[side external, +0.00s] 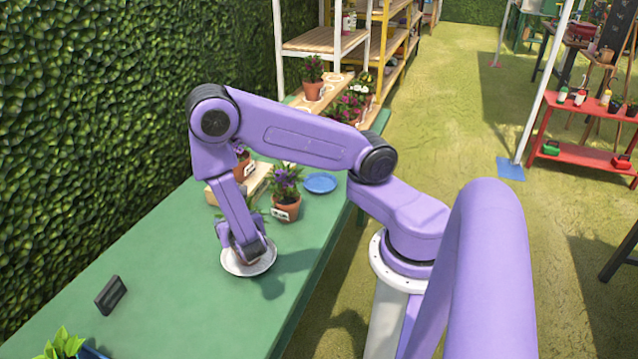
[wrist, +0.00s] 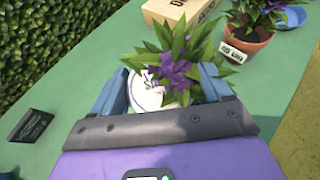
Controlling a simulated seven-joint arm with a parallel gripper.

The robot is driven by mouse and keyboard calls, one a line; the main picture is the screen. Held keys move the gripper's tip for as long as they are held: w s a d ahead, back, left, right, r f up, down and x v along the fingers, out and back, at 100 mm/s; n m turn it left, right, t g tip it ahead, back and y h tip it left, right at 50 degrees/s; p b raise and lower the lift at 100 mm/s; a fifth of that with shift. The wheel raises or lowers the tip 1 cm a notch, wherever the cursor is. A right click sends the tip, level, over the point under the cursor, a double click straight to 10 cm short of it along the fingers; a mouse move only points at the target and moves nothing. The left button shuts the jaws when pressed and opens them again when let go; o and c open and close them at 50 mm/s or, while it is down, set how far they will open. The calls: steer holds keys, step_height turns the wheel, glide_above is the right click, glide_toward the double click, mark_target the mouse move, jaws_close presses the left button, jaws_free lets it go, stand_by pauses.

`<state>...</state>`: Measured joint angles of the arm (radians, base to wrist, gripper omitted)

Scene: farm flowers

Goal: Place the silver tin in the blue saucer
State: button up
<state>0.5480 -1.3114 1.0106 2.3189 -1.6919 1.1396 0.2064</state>
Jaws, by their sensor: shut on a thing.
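My gripper (side external: 243,248) is low over the table, above a white saucer (side external: 262,267). In the wrist view, a plant with purple flowers (wrist: 177,72) stands between the blue fingers of my gripper (wrist: 163,76), which is shut on it. Its container is hidden, so I cannot tell whether it is the silver tin. The white saucer (wrist: 143,98) shows just left of the leaves; whether the plant rests on it is unclear. The blue saucer (side external: 320,183) lies on the table farther back and looks empty. It also shows at the wrist view's top right (wrist: 293,17).
A flowering plant in a terracotta pot (side external: 287,210) stands between my gripper and the blue saucer. A wooden box (side external: 258,184) is behind my gripper.

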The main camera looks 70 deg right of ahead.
steer(key=s+d+r+m+g+h, duration=0.1)
steer(key=s+d+m+g+h, duration=0.15)
steer(key=d, duration=0.65)
steer(key=s+d+r+m+g+h, duration=0.1)
steer(key=s+d+m+g, duration=0.25)
steer(key=d, duration=0.55)
steer(key=s+d+r+m+g, duration=0.2)
steer(key=s+d+m+g, duration=0.4)
steer(key=s+d, duration=0.5)
glide_above(328, 186)
steer(key=f, duration=0.9)
steer(key=shift+s+a+f, duration=0.2)
steer(key=shift+a+f, duration=0.1)
steer(key=shift+w+d+f, duration=0.1)
steer(key=shift+d+f, duration=0.05)
steer(key=shift+f, duration=1.65)
steer(key=shift+f, duration=0.5)
